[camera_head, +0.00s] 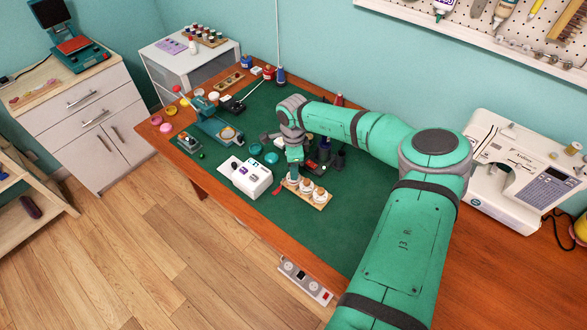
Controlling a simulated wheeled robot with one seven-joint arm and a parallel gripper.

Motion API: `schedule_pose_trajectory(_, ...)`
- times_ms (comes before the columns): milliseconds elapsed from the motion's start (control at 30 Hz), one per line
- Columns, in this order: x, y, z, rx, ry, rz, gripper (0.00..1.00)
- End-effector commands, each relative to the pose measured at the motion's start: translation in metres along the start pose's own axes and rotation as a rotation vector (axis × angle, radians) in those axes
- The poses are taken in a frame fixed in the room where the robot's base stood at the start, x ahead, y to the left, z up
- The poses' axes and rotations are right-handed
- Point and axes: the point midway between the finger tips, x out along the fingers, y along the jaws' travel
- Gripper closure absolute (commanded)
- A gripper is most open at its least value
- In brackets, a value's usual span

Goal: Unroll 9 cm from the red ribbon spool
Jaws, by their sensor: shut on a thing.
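A wooden rack (318,203) holding three pale, round spools stands near the front edge of the green mat. A small strip of red ribbon (278,190) shows at the left end of the rack, beside the leftmost spool (292,181). This looks like the red ribbon spool, but its face is too small to read clearly. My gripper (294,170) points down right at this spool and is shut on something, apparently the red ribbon. My fingers hide the top of the spool, and the exact grip is too small to see.
A white box-shaped device (252,178) stands close to the left of the rack. Teal round tins (256,150) and dark bottles crowd behind. A sewing machine (500,165) stands at the right. The mat in front of the rack is clear up to the wooden table edge.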

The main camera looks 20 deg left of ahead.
Motion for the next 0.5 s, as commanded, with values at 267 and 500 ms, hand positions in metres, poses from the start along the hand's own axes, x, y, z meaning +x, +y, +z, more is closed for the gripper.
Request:
schedule_pose_trajectory(267,-0.0001,0.0001,0.0003,-0.262,-0.001,0.0,1.0)
schedule_pose_trajectory(500,-0.0001,0.0002,0.0005,-0.49,-0.001,0.0,1.0)
